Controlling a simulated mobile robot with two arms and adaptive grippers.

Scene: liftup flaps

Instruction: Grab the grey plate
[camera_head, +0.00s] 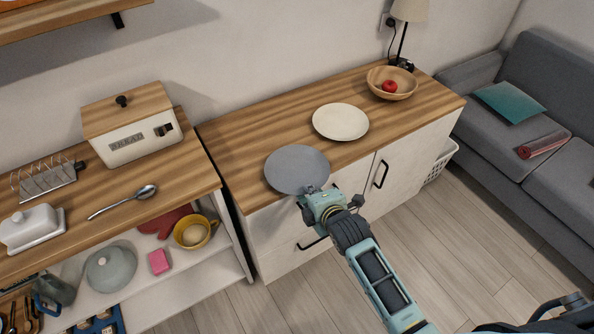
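The grey plate (295,166) is round and lies at the front left of the right-hand wooden counter. Its near edge reaches the counter's front edge and seems to stick out a little past it. My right gripper (311,191) is at the plate's near right rim, reaching in from the lower right. The fingertips meet or overlap the rim; they are small and partly hidden, so I cannot tell whether they are closed on it. My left gripper is not in view.
A cream plate (341,122) lies just behind and right of the grey plate. A wooden bowl (391,84) with a red fruit (390,87) stands farther back. Cabinet doors with dark handles (381,174) are below. A bread box (129,124) stands on the left counter.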

